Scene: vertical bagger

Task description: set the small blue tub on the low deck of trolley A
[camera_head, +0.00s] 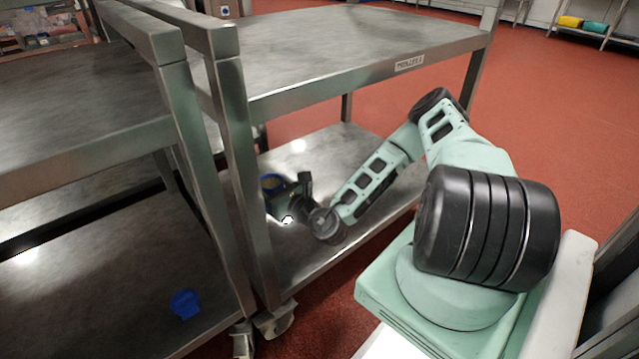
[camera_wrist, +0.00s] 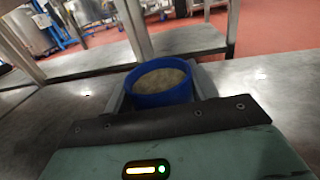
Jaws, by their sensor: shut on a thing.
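The small blue tub (camera_wrist: 163,94) is upright between the fingers of my gripper (camera_wrist: 160,80) in the wrist view, with a grey-brown top inside its blue rim. In the head view the tub (camera_head: 270,181) is partly hidden behind my gripper (camera_head: 285,195). My gripper is shut on it, low over the low deck (camera_head: 345,150) of the right-hand trolley. That trolley's label (camera_head: 410,62) starts "TROLLEY"; its last letter is too small to read surely. I cannot tell whether the tub touches the deck.
Another trolley (camera_head: 80,150) stands close on the left, with a blue object (camera_head: 185,303) on its low deck. The upper deck (camera_head: 340,45) of the labelled trolley is above my gripper. A steel post (camera_head: 240,180) stands left of it. Low deck around the tub looks clear.

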